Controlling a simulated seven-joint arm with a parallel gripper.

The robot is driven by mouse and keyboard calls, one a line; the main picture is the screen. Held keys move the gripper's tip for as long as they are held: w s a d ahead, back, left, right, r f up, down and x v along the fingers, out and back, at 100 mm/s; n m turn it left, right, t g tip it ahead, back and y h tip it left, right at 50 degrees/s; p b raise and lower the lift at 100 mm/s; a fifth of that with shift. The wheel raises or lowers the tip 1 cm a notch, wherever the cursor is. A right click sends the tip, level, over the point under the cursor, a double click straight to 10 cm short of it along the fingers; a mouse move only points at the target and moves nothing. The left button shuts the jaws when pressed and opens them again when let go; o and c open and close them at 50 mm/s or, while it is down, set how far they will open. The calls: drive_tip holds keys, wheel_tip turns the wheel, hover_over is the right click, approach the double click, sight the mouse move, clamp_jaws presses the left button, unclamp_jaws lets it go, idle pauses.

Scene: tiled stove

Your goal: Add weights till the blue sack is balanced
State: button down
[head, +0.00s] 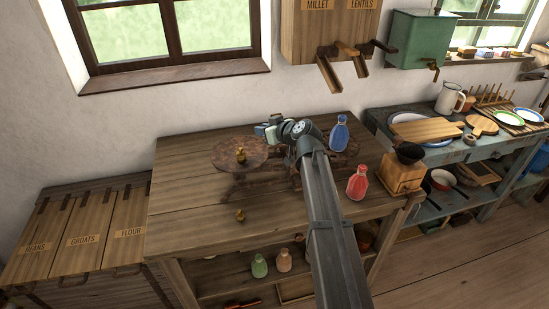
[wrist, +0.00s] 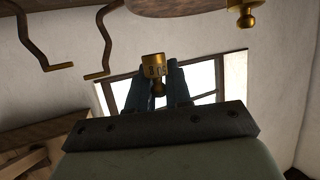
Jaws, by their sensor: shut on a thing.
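A balance scale stands on the wooden table, with a round brown left pan (head: 226,158) and a right pan (head: 351,148) partly behind my arm. The blue sack (head: 339,133) sits on the right pan. One brass weight (head: 241,155) stands on the left pan; another brass weight (head: 240,215) is on the table in front. My gripper (head: 263,130) is above the left pan's back right side. In the wrist view my gripper (wrist: 155,85) is shut on a brass weight (wrist: 153,66). A further brass weight (wrist: 246,16) shows at the top right. I cannot tell whether the pans are level.
A red sack (head: 357,184) and a coffee grinder (head: 403,170) stand at the table's right. A green sack (head: 259,266) and a peach sack (head: 284,260) are on the shelf below. Millet and lentil dispensers (head: 330,25) hang above. The table's left side is clear.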

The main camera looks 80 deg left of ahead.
sight(246, 145)
drive_tip(key=s+a+r+n+g+h, duration=0.2)
drive_tip(key=a+r+n+g, duration=0.1)
drive_tip(key=a, duration=0.5)
drive_tip(key=shift+s+d+f+n+g+h, duration=0.55)
drive_tip(key=shift+s+f+n+h, duration=0.15)
drive_tip(key=shift+f, duration=0.55)
drive_tip(key=shift+s+d+f+n+g+h, duration=0.55)
drive_tip(key=shift+f+n+h, duration=0.25)
drive_tip(key=shift+f, duration=0.45)
drive_tip(key=shift+s+d+f+n+g+h, duration=0.5)
drive_tip(key=shift+s+f+n+h, duration=0.25)
drive_tip(key=shift+f, duration=0.5)
drive_tip(key=shift+f, duration=0.55)
